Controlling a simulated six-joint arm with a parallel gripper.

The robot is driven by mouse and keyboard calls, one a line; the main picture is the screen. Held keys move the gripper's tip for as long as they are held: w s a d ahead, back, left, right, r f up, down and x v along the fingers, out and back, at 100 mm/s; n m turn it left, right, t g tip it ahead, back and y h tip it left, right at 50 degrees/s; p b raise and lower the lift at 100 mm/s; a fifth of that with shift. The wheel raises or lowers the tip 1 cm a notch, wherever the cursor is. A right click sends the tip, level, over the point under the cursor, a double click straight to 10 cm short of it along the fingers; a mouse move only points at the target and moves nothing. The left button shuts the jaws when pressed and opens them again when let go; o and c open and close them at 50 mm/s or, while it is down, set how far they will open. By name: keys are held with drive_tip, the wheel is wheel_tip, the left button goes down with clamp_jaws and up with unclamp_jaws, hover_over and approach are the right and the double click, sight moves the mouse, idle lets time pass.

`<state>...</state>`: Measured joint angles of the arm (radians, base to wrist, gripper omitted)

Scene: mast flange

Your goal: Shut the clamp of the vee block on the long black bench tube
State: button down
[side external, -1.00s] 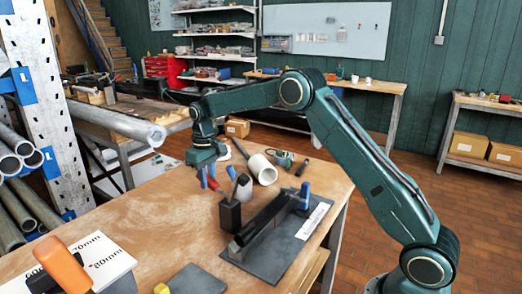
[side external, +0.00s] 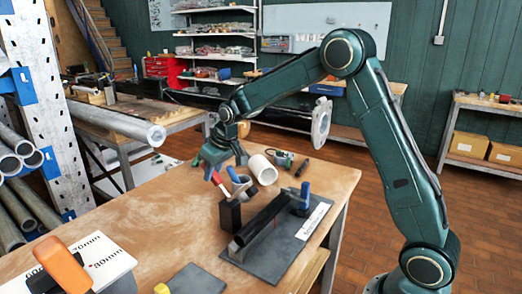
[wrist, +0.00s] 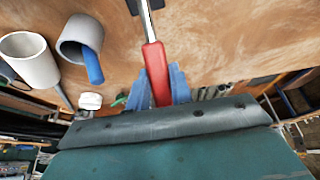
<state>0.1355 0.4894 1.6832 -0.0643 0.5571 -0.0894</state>
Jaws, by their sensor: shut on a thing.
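A long black tube (side external: 262,218) lies at a slant over a grey base plate (side external: 285,250) on the near table. A blue upright part (side external: 304,196) stands at its far end; whether this is the clamp, or whether it is open, I cannot tell. My gripper (side external: 214,172) is left of the tube, beyond a black block (side external: 230,212). In the wrist view my gripper's blue fingers (wrist: 160,88) are shut on a red handle (wrist: 156,66) with a bright metal shaft. The shaft runs towards the black block; whether it touches is unclear.
A white cup (wrist: 30,58) and a grey cup (wrist: 78,42) holding a blue handle are beside my gripper. Another black tube with a pale flange (side external: 321,122) extends behind the table. An orange-handled thing (side external: 62,265) lies front left. The table's left middle is clear.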

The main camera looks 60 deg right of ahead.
drive_tip(key=shift+s+r+t, duration=0.45)
drive_tip(key=shift+s+t, duration=0.3)
drive_tip(key=shift+t, duration=0.2)
drive_tip(key=shift+s+r+t, duration=0.45)
drive_tip(key=shift+s+t, duration=0.25)
drive_tip(key=shift+t, duration=0.25)
drive_tip(key=shift+s+r+t, duration=0.15)
drive_tip(key=shift+s+t, duration=0.9)
drive_tip(key=shift+t, duration=0.3)
drive_tip(key=shift+s+r+t, duration=0.1)
drive_tip(key=shift+s+t, duration=0.9)
drive_tip(key=shift+t, duration=0.35)
drive_tip(key=c, duration=1.2)
unclamp_jaws()
drive_tip(key=shift+c, duration=0.2)
drive_tip(key=shift+s, duration=0.15)
